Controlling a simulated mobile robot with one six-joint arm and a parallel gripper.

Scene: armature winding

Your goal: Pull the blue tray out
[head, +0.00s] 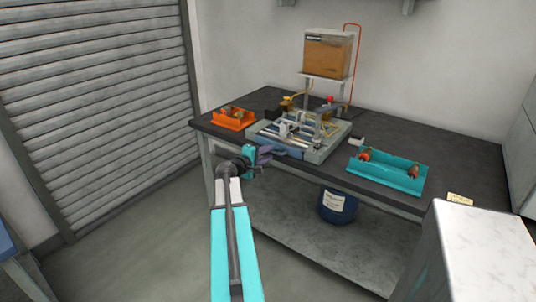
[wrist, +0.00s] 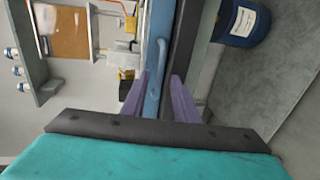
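The blue tray (head: 283,149) sits in the front of the grey machine on the bench, with its blue front facing me. In the wrist view its blue front (wrist: 160,20) and a curved blue handle (wrist: 161,65) show. My gripper (head: 266,152) is in front of the tray's left part. In the wrist view its two purple fingers (wrist: 160,82) stand apart on either side of the handle, with visible room between them. Whether either finger touches the handle I cannot tell.
The machine (head: 322,147) stands on the dark bench (head: 456,190). An orange tray (head: 233,125) is at its left and a turquoise tray (head: 400,184) at its right, both holding parts. A blue drum (head: 338,207) stands under the bench. A white-topped cabinet (head: 485,250) is at the front right.

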